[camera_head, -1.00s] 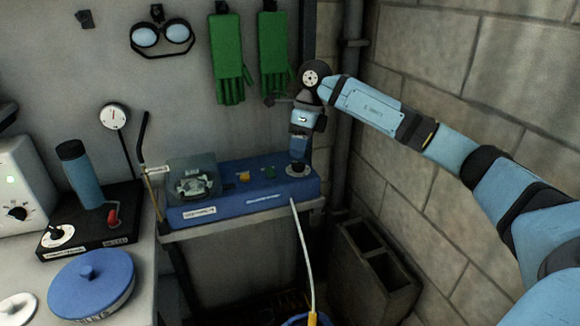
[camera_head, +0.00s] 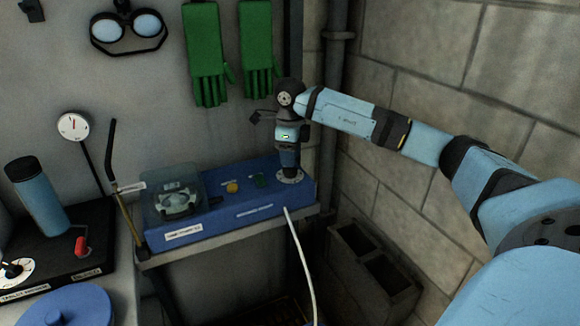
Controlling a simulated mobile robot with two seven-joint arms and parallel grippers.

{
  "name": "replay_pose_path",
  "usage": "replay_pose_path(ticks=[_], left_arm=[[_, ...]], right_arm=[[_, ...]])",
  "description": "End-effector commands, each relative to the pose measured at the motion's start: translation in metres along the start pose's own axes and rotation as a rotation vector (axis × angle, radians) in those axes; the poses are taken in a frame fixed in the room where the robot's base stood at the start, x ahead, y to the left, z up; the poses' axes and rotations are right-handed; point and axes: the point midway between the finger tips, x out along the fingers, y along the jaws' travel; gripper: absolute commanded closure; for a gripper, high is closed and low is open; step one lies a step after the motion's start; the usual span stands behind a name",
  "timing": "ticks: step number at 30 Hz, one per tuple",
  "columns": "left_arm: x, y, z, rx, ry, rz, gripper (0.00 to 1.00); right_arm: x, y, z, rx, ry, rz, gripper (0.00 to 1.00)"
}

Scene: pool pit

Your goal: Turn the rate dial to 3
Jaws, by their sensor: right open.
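The blue pump unit (camera_head: 240,213) sits on a shelf against the wall. At its right end is a dial with a pale round scale plate (camera_head: 291,178). My right gripper (camera_head: 289,169) points straight down over this dial, its fingertips at the knob. It is open, with the dark knob mostly hidden by the fingers. I cannot read the dial's numbers or its setting, nor tell whether the fingers touch it. My left gripper is out of view.
The pump has a clear-covered rotor (camera_head: 178,200), a yellow button (camera_head: 232,187) and a green switch (camera_head: 260,180). A pale hose (camera_head: 300,250) hangs from its front. Concrete blocks (camera_head: 375,270) stand below right. A black device (camera_head: 90,235) stands at left.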

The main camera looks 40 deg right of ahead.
Motion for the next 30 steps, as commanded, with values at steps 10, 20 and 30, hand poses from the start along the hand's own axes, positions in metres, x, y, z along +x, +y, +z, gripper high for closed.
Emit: replay_pose_path(ticks=[10, 20, 30], left_arm=[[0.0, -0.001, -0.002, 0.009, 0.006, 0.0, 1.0], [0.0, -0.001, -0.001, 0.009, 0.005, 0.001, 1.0], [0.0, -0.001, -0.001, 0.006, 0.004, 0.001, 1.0]], right_arm=[[0.033, 0.0, 0.0, -0.001, 0.0, 0.0, 0.6], [0.034, 0.0, 0.0, -0.001, -0.001, 0.0, 0.76], [0.033, 0.0, 0.0, 0.005, 0.0, 0.001, 1.0]])
